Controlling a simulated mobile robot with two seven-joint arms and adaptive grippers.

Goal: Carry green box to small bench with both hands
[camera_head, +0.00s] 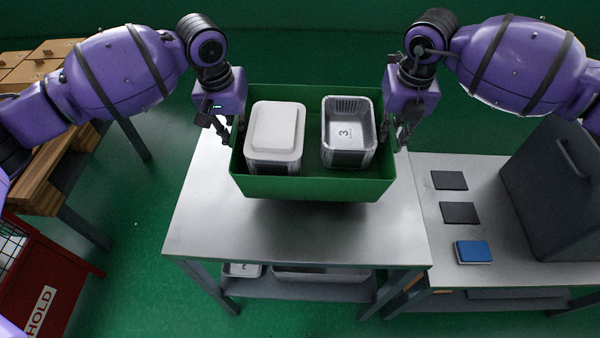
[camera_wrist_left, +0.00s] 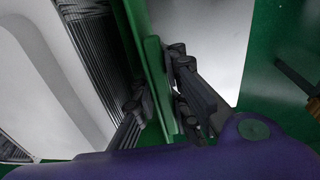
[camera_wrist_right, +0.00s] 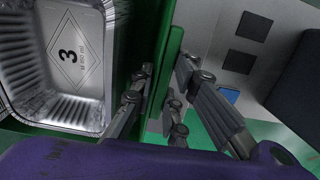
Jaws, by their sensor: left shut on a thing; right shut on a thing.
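The green box (camera_head: 312,187) is in the middle of the head view, above the steel-topped small bench (camera_head: 290,232). A shadow on the bench top lies below the box. In the box, a foil tray with a white lid (camera_head: 276,128) is at the left and an open foil tray (camera_head: 349,125) marked 3 is at the right. My left gripper (camera_head: 232,133) is shut on the left wall of the box, which also shows between its fingers in the left wrist view (camera_wrist_left: 158,85). My right gripper (camera_head: 396,135) is shut on the right wall, seen in the right wrist view (camera_wrist_right: 165,75).
At the right, a second table bears two dark squares (camera_head: 459,213), a blue block (camera_head: 473,251) and a dark grey case (camera_head: 560,185). A wooden-topped table (camera_head: 60,160) and a red cage marked HOLD (camera_head: 45,285) stand left. Trays sit on the bench's lower shelf (camera_head: 300,285).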

